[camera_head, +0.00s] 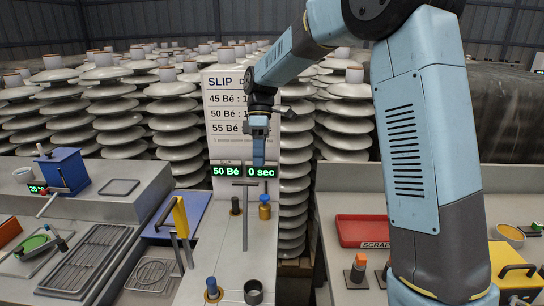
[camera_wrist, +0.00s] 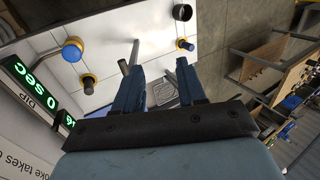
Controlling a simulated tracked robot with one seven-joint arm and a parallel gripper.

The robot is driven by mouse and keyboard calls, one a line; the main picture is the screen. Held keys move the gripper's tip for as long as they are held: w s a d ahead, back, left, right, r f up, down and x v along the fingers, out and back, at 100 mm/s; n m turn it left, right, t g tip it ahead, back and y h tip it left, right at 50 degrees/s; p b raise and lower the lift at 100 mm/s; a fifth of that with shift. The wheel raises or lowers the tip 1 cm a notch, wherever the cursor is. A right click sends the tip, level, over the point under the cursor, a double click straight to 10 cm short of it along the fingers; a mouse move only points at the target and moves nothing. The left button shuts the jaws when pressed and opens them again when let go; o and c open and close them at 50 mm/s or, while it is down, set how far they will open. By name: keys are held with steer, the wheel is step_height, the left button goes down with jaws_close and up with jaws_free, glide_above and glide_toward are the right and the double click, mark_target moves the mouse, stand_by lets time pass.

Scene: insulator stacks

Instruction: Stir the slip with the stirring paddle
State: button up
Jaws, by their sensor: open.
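A grey T-shaped rod (camera_head: 245,218) stands upright on the middle bench in front of the slip sign; it looks like the stirring paddle, though I cannot be certain. My gripper (camera_head: 258,163) points down above and slightly right of its crossbar, apart from it. In the wrist view my gripper (camera_wrist: 157,80) has its fingers spread with nothing held, and the grey rod (camera_wrist: 134,52) shows beyond the left finger. I cannot clearly make out the slip itself. A dark open cup (camera_head: 253,292) stands at the front of the bench and also shows in the wrist view (camera_wrist: 182,12).
A blue-topped peg (camera_head: 212,288) stands near the cup. A yellow handle (camera_head: 180,217) rises at left. The sign (camera_head: 232,110) stands close behind. A red scrap tray (camera_head: 361,230) lies right.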

steer(key=s+d+r, duration=0.3)
steer(key=s+r, duration=0.1)
steer(key=s, duration=0.5)
steer(key=shift+r, duration=0.25)
steer(key=shift+d, duration=0.1)
stand_by(0.8)
steer(key=s+d+r+m+t, duration=0.3)
steer(key=s+d+m+t, duration=0.8)
steer(key=s+d+m, duration=0.5)
steer(key=d, duration=0.3)
steer(key=shift+s+d+m+h, duration=0.25)
steer(key=shift+s+m+h, duration=0.05)
steer(key=shift+s, duration=0.05)
steer(key=shift+r, duration=0.1)
stand_by(2.4)
